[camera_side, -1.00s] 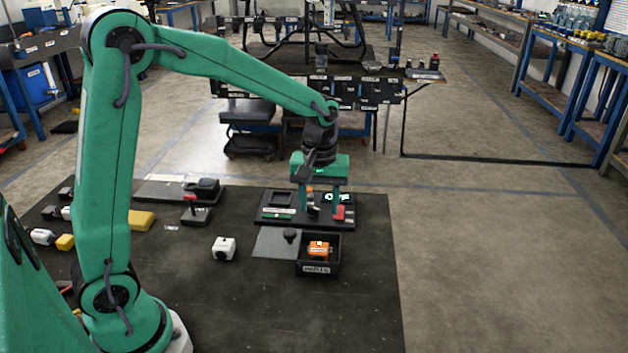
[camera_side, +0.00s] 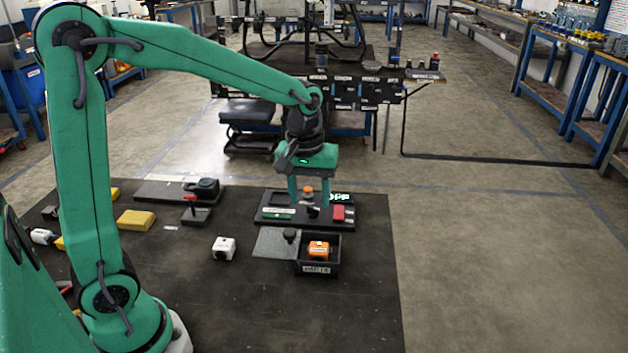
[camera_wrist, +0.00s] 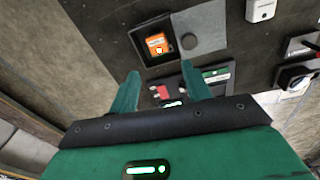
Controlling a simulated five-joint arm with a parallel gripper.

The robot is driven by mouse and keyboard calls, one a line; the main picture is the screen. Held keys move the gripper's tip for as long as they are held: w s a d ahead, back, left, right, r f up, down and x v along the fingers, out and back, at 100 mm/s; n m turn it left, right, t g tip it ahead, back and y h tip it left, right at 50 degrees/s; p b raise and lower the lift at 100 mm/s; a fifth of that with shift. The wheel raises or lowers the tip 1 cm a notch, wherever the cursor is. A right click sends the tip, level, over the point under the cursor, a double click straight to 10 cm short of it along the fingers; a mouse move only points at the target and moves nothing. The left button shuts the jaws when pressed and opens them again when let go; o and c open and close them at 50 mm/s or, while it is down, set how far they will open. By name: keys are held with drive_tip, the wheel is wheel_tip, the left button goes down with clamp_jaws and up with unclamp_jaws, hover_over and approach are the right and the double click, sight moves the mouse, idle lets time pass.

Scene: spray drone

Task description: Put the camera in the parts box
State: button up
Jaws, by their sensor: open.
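A small white block with a dark round front, which looks like the camera (camera_side: 224,248), sits on the dark mat left of the box. It also shows at the top of the wrist view (camera_wrist: 261,9). The black open box with a front label, which looks like the parts box (camera_side: 303,267), stands on the mat with an orange block (camera_side: 318,248) inside. My gripper (camera_side: 309,205) is open and empty, pointing down over the black control panel (camera_side: 264,221) behind the box. Its two green fingers also show in the wrist view (camera_wrist: 160,74).
A grey plate with a dark knob (camera_side: 289,236) lies beside the box. The front of the mat is clear.

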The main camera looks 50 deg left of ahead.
drive_tip(key=s+r+m+t, duration=0.2)
drive_tip(key=s+r+m, duration=0.1)
drive_tip(key=s, duration=0.5)
drive_tip(key=s+r+m+t, duration=0.2)
drive_tip(key=s+r+m, duration=0.1)
drive_tip(key=s, duration=0.5)
drive_tip(key=shift+s+a+r+m+t, duration=0.15)
drive_tip(key=shift+s+r+m+t, duration=0.2)
drive_tip(key=shift+m, duration=0.55)
drive_tip(key=shift+o, duration=0.2)
drive_tip(key=shift+w, duration=0.2)
